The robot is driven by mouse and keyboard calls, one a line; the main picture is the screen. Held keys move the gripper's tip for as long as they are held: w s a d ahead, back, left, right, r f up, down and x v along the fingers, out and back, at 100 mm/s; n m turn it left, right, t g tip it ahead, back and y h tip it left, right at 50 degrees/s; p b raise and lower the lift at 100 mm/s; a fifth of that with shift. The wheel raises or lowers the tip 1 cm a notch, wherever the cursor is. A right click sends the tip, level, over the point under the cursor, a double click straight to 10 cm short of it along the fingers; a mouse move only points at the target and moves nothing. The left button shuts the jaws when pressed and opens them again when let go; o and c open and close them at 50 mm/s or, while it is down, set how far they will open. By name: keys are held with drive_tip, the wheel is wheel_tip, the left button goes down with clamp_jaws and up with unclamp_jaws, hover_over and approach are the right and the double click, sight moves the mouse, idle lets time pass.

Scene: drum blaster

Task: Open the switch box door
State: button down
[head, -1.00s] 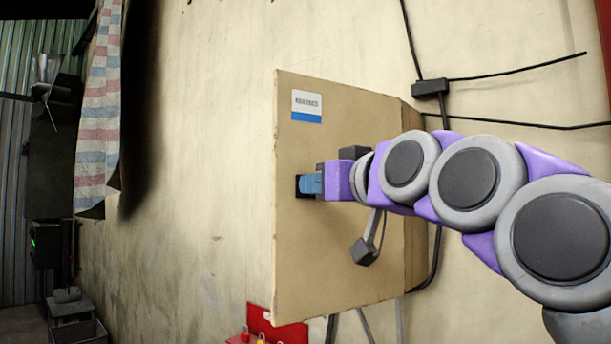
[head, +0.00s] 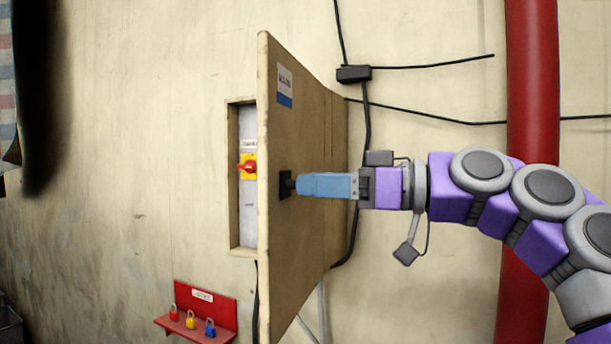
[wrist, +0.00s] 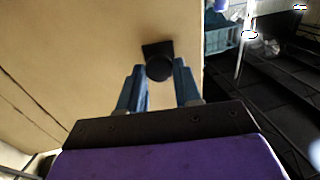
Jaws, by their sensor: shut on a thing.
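The tan switch box door (head: 300,240) stands swung out from the wall in the head view, seen at a steep angle. A black handle (head: 286,185) with a round knob sits on its outer face. My gripper (head: 305,184), with blue fingers, is at the handle. In the wrist view my gripper (wrist: 158,75) has one finger on each side of the round black handle (wrist: 159,66) and is shut on it. Behind the door edge, the box interior (head: 247,215) shows a red rotary switch (head: 247,167) on a yellow plate.
A red rack (head: 205,315) with several padlocks hangs on the wall below left of the box. A red vertical pipe (head: 533,80) and black cables with a junction box (head: 353,74) are at right.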

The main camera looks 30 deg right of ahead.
drive_tip(key=shift+s+d+r, duration=0.1)
drive_tip(key=shift+d+r, duration=0.05)
drive_tip(key=c, duration=1.1)
unclamp_jaws()
drive_tip(key=shift+c, duration=0.2)
drive_tip(key=o, duration=0.4)
drive_tip(key=shift+d, duration=0.2)
drive_tip(key=shift+c, duration=0.2)
drive_tip(key=p+v, duration=0.1)
drive_tip(key=v, duration=1.6)
drive_tip(key=shift+d+p, duration=0.2)
drive_tip(key=shift+p, duration=0.2)
drive_tip(key=shift+s, duration=0.1)
